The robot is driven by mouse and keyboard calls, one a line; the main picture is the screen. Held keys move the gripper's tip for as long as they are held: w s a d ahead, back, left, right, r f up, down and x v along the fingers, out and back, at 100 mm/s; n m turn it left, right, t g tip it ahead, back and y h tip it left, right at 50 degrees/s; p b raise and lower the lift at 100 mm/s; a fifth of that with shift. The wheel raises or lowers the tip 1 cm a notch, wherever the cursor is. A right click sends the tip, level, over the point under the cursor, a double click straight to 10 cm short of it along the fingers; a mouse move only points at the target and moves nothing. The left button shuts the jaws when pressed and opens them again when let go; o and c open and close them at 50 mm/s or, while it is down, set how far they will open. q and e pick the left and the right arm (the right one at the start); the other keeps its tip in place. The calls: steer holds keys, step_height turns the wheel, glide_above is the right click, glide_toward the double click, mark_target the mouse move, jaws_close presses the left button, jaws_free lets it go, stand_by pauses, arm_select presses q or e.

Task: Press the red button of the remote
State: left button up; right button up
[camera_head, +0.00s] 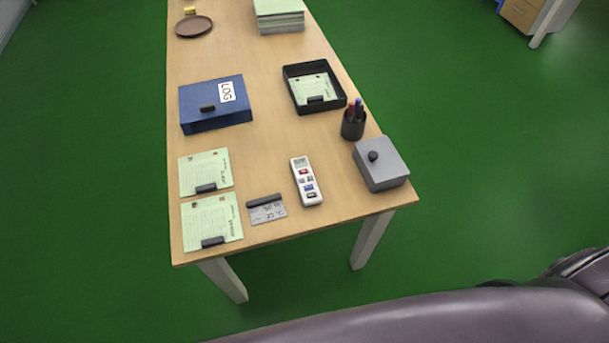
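The remote (306,181) is a white handset lying face up near the front edge of the wooden table. It has a small grey display at its far end and small coloured buttons below it. A red spot shows just below the display and a blue one lower down; the buttons are too small to make out clearly. Nothing covers the remote. Neither my left nor my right gripper is in view.
A card (266,208) and clipped papers (205,172) lie left of the remote. A grey box (381,166) with a black knob and a pen cup (353,125) stand right. Behind are a blue LOG binder (202,104) and black tray (290,84).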

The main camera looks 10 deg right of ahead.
stand_by(0.5)
jaws_close()
stand_by(1.5)
